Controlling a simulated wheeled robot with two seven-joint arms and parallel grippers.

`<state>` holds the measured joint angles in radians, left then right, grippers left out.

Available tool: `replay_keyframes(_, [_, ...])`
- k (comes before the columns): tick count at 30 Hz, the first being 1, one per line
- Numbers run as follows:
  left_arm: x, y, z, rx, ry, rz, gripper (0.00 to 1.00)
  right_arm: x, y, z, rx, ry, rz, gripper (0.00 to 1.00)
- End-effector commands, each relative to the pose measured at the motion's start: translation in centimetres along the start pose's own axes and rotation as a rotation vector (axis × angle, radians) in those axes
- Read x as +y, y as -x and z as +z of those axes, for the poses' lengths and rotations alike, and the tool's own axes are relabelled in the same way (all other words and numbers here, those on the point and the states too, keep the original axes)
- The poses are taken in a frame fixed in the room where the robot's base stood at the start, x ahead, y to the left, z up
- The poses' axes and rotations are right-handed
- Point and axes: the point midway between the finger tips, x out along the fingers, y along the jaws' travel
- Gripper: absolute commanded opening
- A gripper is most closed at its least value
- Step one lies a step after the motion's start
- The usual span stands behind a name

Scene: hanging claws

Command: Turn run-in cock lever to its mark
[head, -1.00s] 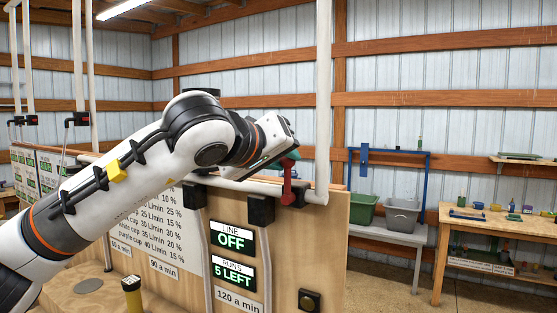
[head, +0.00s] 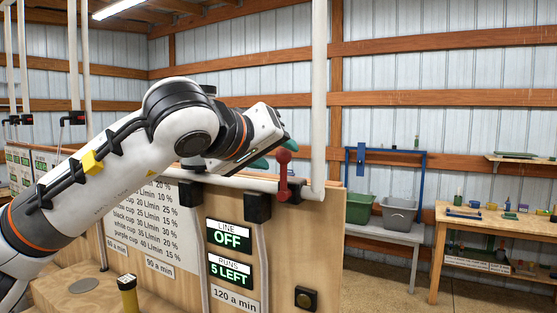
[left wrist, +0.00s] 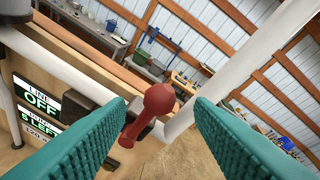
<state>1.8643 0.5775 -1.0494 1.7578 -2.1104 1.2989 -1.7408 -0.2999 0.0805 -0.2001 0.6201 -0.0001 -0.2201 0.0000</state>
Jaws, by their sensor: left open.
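The red lever (head: 284,176) with a round knob at its top stands upright on the white pipe at the right end of the wooden panel. My left gripper (head: 275,155) is open beside the lever's knob, its teal fingers partly hidden behind its body and the lever. In the left wrist view the red lever (left wrist: 151,108) shows between the two open teal fingers (left wrist: 158,125), nearer the left one. I cannot tell whether a finger touches it. No mark for the lever can be made out. My right gripper is not in view.
The panel carries a LINE OFF display (head: 229,236), a runs display (head: 231,270) and black brackets (head: 257,206). A white vertical pipe (head: 319,100) rises just right of the lever. A green bin (head: 358,208) and a wooden table (head: 485,225) stand farther right.

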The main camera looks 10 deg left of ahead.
Motion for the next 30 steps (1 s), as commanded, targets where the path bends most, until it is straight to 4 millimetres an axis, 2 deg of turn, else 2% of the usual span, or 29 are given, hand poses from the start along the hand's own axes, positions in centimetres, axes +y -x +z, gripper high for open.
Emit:
replay_keyframes(1, [0.2, 1.0, -0.2, -0.005, -0.002, -0.003, 0.48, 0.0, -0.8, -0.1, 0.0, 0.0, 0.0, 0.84])
replay_keyframes(9, [0.1, 6.8, -0.3, -0.003, -0.001, -0.002, 0.48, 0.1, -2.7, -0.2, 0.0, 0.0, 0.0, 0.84])
replay_keyframes(15, [0.0, 9.3, -0.2, 0.0, -0.001, -0.002, 0.48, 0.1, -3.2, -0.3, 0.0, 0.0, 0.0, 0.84])
replay_keyframes(20, [0.0, 9.9, -0.2, 0.001, -0.001, 0.0, 0.48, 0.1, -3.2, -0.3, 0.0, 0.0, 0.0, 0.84])
replay_keyframes(30, [-0.1, 9.9, -0.2, 0.002, -0.001, 0.0, 0.48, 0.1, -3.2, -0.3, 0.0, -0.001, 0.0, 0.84])
